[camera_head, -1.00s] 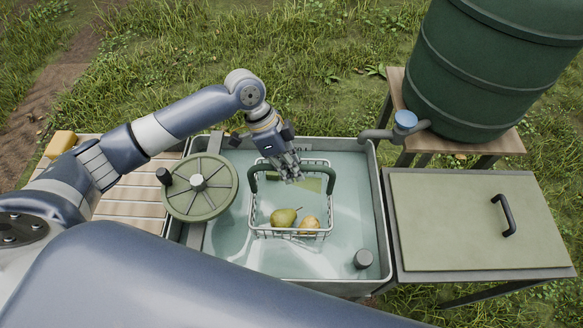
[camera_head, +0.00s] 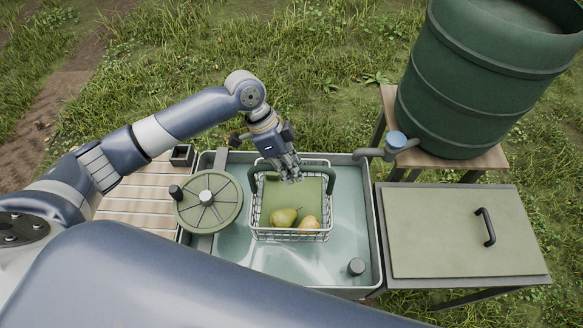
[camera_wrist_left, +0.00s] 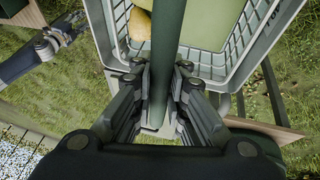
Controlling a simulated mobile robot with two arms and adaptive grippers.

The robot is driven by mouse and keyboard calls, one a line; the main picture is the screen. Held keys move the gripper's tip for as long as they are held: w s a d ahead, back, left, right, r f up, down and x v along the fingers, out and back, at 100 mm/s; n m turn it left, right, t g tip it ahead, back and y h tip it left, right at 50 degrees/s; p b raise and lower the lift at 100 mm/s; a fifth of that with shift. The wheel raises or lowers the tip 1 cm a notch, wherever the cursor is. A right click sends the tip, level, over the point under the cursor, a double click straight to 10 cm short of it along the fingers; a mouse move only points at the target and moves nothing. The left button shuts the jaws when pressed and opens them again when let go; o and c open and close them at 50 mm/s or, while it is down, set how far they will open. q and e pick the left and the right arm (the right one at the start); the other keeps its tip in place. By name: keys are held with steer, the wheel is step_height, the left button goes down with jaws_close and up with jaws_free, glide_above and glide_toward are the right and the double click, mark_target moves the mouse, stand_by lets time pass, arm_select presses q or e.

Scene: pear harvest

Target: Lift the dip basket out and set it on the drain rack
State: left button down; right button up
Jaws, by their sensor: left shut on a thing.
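The slatted wooden drain rack (camera_head: 130,205) is left of the tank, partly hidden by my arm. My right gripper (camera_wrist_left: 64,32) shows small in the left wrist view; its jaws are unclear.
A green spoked wheel (camera_head: 208,201) sits on the tank's left side, between basket and rack. A dark open box (camera_head: 182,155) stands at the rack's back corner. Right are a lidded green-topped table (camera_head: 440,230) and a green barrel (camera_head: 470,85) with a blue-capped tap (camera_head: 396,140).

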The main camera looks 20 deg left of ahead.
arm_select(q)
step_height(320, 180, up, 4)
steer(key=p, duration=0.3)
steer(key=shift+f, duration=0.1)
steer(key=shift+r, duration=1.15)
